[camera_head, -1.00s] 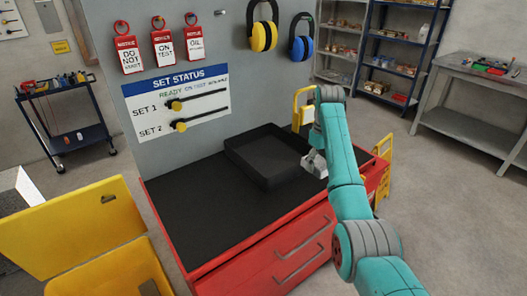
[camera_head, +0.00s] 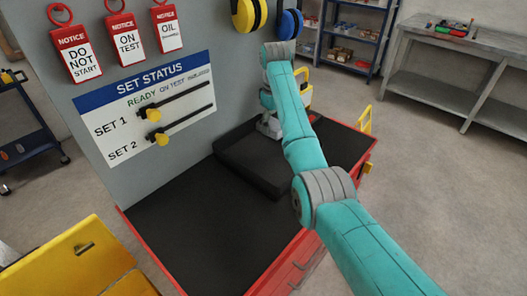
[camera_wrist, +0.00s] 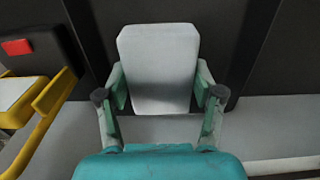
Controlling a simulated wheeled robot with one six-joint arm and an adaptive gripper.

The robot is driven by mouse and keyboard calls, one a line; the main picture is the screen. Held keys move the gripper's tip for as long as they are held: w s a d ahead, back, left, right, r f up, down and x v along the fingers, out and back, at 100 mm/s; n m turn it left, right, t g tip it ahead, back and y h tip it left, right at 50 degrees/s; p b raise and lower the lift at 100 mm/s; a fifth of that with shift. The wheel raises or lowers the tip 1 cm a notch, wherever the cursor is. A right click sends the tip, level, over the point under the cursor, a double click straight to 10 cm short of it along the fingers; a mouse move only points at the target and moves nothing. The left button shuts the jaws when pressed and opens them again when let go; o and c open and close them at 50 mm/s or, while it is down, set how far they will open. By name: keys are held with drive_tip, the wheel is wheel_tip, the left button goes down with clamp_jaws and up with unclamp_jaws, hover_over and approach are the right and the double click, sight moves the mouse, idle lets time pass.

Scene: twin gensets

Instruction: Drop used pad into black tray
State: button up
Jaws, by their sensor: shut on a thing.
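The black tray (camera_head: 262,165) sits on the black top of a red cabinet, against the grey panel; my arm hides part of it. My gripper (camera_head: 268,126) is at the tray's back side, near the panel, pointing down. In the wrist view my gripper (camera_wrist: 159,82) is shut on a flat pale grey pad (camera_wrist: 158,60), with a finger on each side of it. Dark surfaces lie behind the pad there; I cannot tell how high it is above the tray. The pad cannot be made out clearly in the head view.
The grey panel (camera_head: 180,50) carries red notice tags, a SET STATUS board (camera_head: 150,105) and ear defenders (camera_head: 290,22) close to my arm. A yellow box (camera_head: 65,260) stands open at the lower left. The cabinet top (camera_head: 195,235) in front is clear.

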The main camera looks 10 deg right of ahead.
drive_tip(key=shift+s+f, duration=0.1)
drive_tip(key=shift+f, duration=2.6)
drive_tip(key=o, duration=1.2)
